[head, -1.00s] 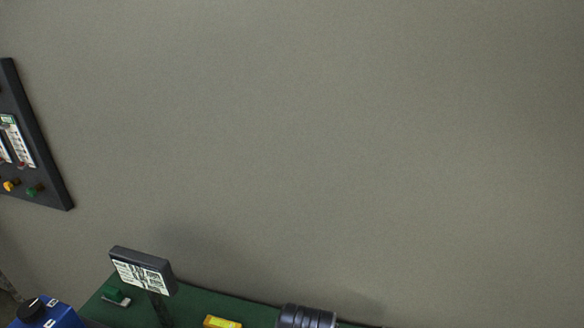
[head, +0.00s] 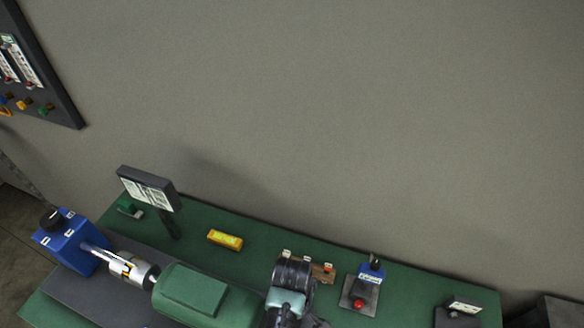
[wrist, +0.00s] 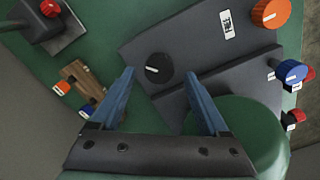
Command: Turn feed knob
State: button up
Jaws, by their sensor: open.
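In the wrist view a black round knob (wrist: 158,68) with a white pointer line sits on a dark grey plate (wrist: 195,45). My gripper (wrist: 157,84) is open, with its two blue fingers pointing at this knob. The knob appears between and just beyond the fingertips; I cannot tell how far off it is, and no contact shows. A small white label (wrist: 228,25), too small to read surely, lies on the plate between the black knob and an orange knob (wrist: 270,12). I cannot tell which of these knobs is the feed knob. A blue knob (wrist: 290,71) is at the right.
The green table (head: 235,275) holds a blue box (head: 71,243) with a black knob, a green motor housing (head: 195,300), a display on a post (head: 149,188), a yellow block (head: 225,240) and a red button (head: 358,303). A dark panel (head: 40,65) hangs on the wall.

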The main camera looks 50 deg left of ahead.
jog(key=shift+f, duration=0.6)
grip_shut()
